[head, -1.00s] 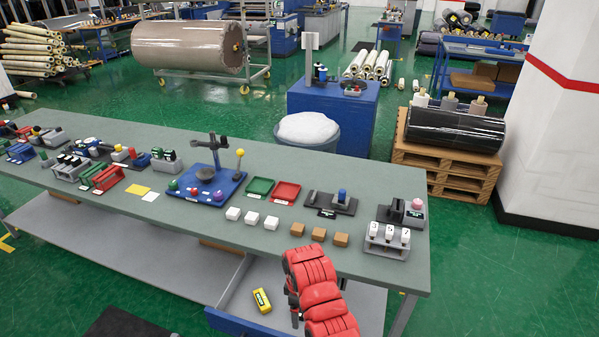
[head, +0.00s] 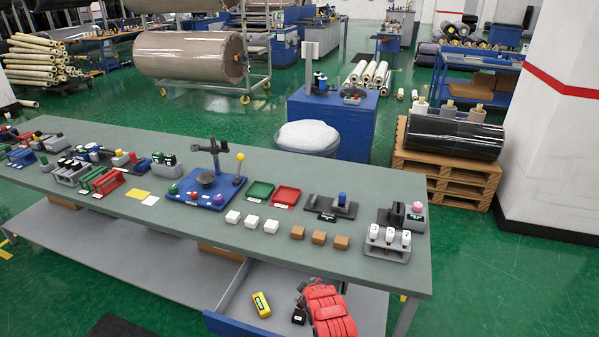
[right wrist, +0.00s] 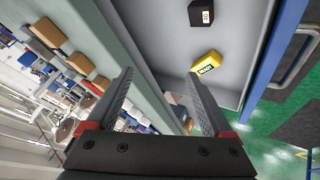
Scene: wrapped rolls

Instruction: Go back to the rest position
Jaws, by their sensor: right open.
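My right arm, red and black, comes in at the bottom of the head view, with its gripper (head: 303,293) low by the open drawer at the table's front. In the right wrist view the two fingers (right wrist: 160,80) are spread apart with nothing between them. A yellow labelled block (head: 261,304) lies in the drawer, left of the gripper; it also shows in the right wrist view (right wrist: 207,65). A black labelled block (head: 299,315) lies close to the arm in the head view, and it shows at the top of the wrist view (right wrist: 202,12). My left gripper is out of view.
The open drawer (head: 240,326) has a blue front. Above it, the grey-green table (head: 215,248) carries white blocks (head: 252,221), brown blocks (head: 319,237), a green and a red tray (head: 286,197), and a grey rack (head: 387,245) near its right end.

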